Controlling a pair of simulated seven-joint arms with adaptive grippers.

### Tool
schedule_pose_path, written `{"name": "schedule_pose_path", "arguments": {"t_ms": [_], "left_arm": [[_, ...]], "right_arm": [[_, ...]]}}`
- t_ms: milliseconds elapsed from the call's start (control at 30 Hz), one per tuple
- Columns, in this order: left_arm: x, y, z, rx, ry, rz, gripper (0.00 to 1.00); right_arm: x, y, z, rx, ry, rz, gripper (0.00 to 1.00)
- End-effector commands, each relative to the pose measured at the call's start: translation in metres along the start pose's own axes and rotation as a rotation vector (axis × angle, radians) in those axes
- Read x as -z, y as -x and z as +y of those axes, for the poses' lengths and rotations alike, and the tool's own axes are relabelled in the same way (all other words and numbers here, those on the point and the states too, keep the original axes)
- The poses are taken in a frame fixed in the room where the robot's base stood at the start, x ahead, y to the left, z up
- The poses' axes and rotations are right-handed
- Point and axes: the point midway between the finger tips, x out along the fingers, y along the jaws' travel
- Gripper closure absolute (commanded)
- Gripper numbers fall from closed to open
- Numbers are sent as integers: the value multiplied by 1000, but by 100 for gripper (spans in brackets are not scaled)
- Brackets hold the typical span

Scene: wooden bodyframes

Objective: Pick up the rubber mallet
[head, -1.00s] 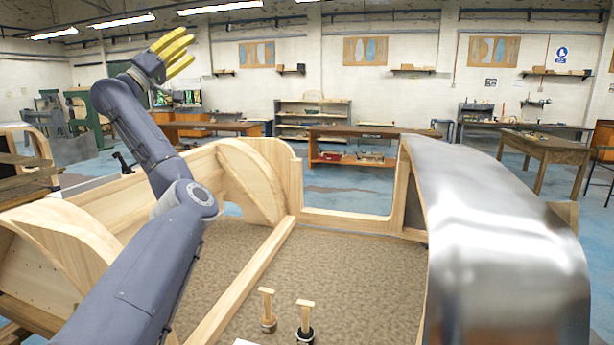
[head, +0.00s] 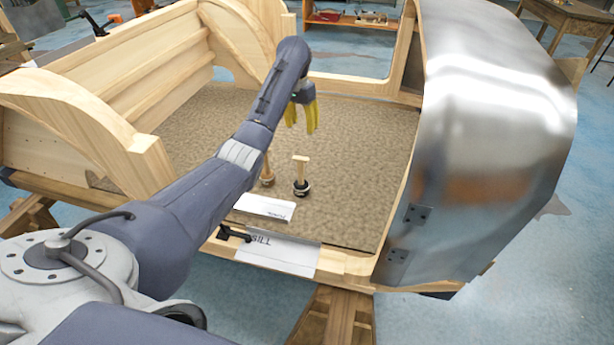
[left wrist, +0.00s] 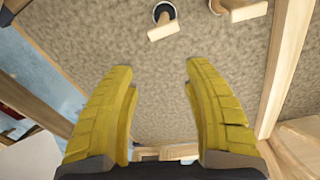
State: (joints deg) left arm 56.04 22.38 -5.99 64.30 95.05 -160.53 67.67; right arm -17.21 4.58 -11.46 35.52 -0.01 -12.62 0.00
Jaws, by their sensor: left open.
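A mallet with a black head and a pale wooden handle (head: 301,172) stands head-down on the brown floor panel of the wooden frame; it looks like the rubber one. It also shows at the top of the left wrist view (left wrist: 163,28). A second mallet (head: 267,178) with a brownish head stands to its left, partly hidden by my left arm; its handle shows in the left wrist view (left wrist: 242,8). My left gripper (head: 303,122) is open and empty, yellow fingers pointing down, above the panel and beyond the mallets. Its spread fingers (left wrist: 162,85) touch neither mallet. My right gripper is out of view.
The wooden bodyframe (head: 85,110) has curved arches on the left. A shiny metal panel (head: 500,130) rises on the right. A white card (head: 264,207) lies near the mallets, and a paper marked SILL (head: 285,255) hangs on the front rail beside a black clamp (head: 235,233).

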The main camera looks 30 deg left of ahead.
Motion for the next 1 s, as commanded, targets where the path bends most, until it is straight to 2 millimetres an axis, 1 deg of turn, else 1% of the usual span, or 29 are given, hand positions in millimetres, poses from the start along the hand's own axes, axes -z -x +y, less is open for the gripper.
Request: {"name": "schedule_pose_path", "arguments": {"t_ms": [33,200,367,800,1000], "left_arm": [[-6,-10,-1,24,-6,-25,50],[-13,-28,-3,56,-12,-58,50],[-14,-45,-3,54,-12,-58,50],[-18,-111,-8,57,-11,-57,50],[-18,-133,-9,56,-11,-55,50]], "right_arm": [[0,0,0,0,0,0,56],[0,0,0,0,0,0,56],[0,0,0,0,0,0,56],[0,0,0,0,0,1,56],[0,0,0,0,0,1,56]]}}
